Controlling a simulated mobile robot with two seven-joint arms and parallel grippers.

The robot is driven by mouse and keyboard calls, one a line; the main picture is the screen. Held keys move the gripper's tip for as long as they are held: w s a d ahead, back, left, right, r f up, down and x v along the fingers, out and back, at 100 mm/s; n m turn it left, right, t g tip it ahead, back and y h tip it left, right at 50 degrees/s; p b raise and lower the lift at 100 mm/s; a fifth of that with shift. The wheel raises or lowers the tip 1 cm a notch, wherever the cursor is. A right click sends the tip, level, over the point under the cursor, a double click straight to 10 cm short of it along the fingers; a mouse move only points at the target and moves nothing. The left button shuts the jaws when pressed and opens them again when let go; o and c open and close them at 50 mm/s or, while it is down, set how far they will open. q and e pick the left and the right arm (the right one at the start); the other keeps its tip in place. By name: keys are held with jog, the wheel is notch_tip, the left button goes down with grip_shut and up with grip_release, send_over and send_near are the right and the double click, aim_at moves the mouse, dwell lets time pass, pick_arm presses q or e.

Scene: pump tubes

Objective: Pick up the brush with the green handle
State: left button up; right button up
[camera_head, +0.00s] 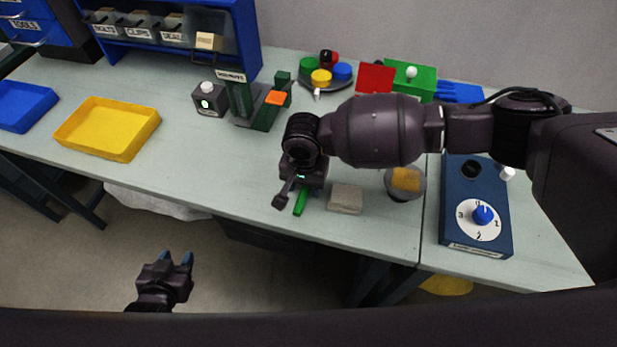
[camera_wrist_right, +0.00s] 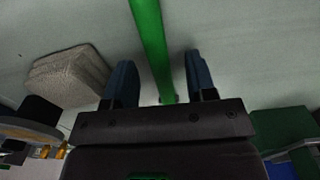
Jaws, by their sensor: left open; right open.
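The brush's green handle (camera_head: 300,202) lies on the pale table near its front edge, below my right gripper. In the right wrist view the green handle (camera_wrist_right: 150,38) runs from the top edge down between the two blue fingertips. My right gripper (camera_head: 298,194) is open over it, with one finger on each side in the wrist view (camera_wrist_right: 161,78). I cannot tell whether the fingers touch it. The brush's head is hidden. My left gripper (camera_head: 175,259) is open and empty, in front of the table and away from the brush.
A grey block (camera_head: 346,199) lies just right of the handle, with a round bowl (camera_head: 405,190) holding a yellow piece beyond it. A blue dial box (camera_head: 476,225) stands farther right. A yellow tray (camera_head: 108,128) is at left. The table left of the handle is clear.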

jog(key=shift+f, duration=0.15)
grip_shut()
pick_arm(q)
jog(key=shift+s+f, duration=0.25)
jog(key=shift+s, duration=0.05)
pick_arm(e)
jog(key=shift+r, duration=0.55)
pick_arm(q)
jog(key=shift+r+p, duration=0.7)
jog(key=shift+r, duration=0.15)
pick_arm(e)
notch_tip(320, 180, up, 19)
